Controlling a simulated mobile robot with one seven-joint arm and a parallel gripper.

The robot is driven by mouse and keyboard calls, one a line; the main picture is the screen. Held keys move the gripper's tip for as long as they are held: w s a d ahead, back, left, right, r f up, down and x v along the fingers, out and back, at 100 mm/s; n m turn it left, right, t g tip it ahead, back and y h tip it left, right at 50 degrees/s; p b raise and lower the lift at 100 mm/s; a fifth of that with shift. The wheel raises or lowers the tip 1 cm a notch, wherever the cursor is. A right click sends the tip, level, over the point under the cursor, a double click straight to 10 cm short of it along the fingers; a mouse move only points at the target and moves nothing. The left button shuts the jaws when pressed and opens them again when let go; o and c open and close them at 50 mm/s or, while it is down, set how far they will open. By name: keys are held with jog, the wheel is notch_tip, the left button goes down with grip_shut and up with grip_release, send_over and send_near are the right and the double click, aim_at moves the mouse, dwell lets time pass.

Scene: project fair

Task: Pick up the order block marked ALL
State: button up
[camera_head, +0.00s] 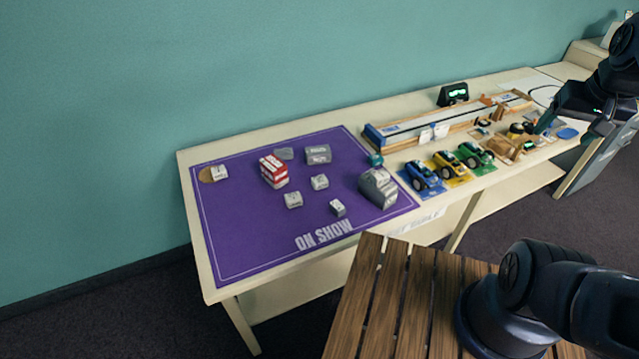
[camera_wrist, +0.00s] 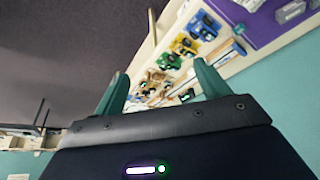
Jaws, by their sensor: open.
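Several small pale grey blocks lie on the purple ON SHOW mat (camera_head: 235,245). One small block (camera_head: 219,172) sits on a brown disc at the mat's left. Other small blocks are a middle one (camera_head: 293,200), one to its right (camera_head: 320,182) and one nearer the front (camera_head: 337,208). Their markings are too small to read, so I cannot tell which is marked ALL. My gripper (camera_wrist: 160,86) is open in the wrist view, with nothing between its teal fingers. In the head view it is at the far right, over the table's right part, well away from the blocks.
A red-and-white box (camera_head: 273,171), a grey block (camera_head: 318,154) and a large grey stepped piece (camera_head: 378,187) also stand on the mat. Blue (camera_head: 421,176), yellow (camera_head: 449,164) and green (camera_head: 474,154) toy cars are to the right, before a long wooden track (camera_head: 450,122). The mat's front left is clear.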

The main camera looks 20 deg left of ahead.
jog(key=shift+w, duration=0.1)
jog(key=w+a+n+g, duration=0.1)
jog(key=w+a+n, duration=0.1)
jog(key=w+a, duration=0.9)
jog(key=w+a+f+n+g, duration=0.1)
jog(key=w+a+f, duration=0.35)
jog(key=a, duration=0.25)
jog(key=w+a+f+n+g, duration=0.1)
jog(key=w+a+f+n, duration=0.15)
jog(key=w+a, duration=0.35)
jog(key=n+g, duration=0.2)
jog(key=n, duration=0.1)
send_over(320, 179)
notch_tip(320, 179, down, 27)
jog(key=shift+a+f, duration=0.3)
jog(key=shift+f, duration=0.1)
jog(key=f, duration=1)
jog(key=shift+s+d+f, duration=0.1)
jog(key=shift+d, duration=0.15)
jog(key=c, duration=1.1)
